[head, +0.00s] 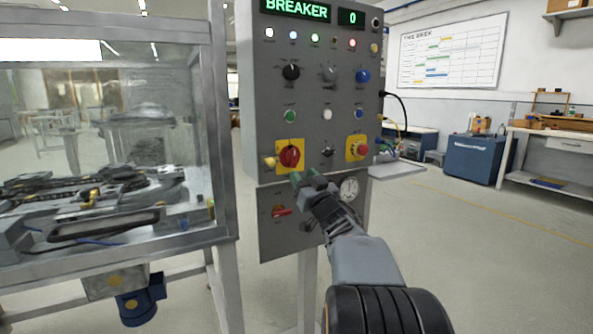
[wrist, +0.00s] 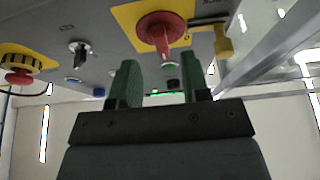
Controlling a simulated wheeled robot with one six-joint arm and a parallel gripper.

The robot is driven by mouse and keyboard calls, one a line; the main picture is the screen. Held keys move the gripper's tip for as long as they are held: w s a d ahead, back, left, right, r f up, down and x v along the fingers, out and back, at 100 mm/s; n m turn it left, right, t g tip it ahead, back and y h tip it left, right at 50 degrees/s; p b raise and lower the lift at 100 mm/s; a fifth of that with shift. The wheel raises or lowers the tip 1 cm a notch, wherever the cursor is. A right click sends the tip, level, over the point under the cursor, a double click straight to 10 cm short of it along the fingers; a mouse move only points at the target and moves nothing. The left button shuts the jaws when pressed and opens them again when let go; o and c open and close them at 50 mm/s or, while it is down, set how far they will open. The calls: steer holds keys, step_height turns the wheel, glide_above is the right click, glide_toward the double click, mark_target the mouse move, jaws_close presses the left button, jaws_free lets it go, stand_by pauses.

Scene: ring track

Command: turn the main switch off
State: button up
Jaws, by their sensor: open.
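The grey control panel (head: 312,100) carries a red rotary knob (head: 289,156) on a yellow plate, which looks like the main switch. Its handle appears roughly upright; any position marks are too small to read. In the wrist view the red knob (wrist: 160,28) sits at the top, beyond the fingers, with its grip bar facing them. My gripper (head: 305,178) is just below and slightly right of the knob, apart from it. In the wrist view its green fingers (wrist: 158,78) are open with nothing between them. The panel display (head: 297,9) reads "BREAKER", with "0" beside it.
A yellow knob-like part (head: 270,162) sticks out just left of the switch. A red mushroom button (head: 361,149) on yellow and a small black toggle (head: 327,151) are to its right. A lower box has a red lever (head: 281,211). A glass-sided case (head: 110,130) stands left.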

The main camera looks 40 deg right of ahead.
mark_target(295, 164)
steer(key=shift+x, duration=2.55)
steer(key=shift+c, duration=0.3)
jaws_close()
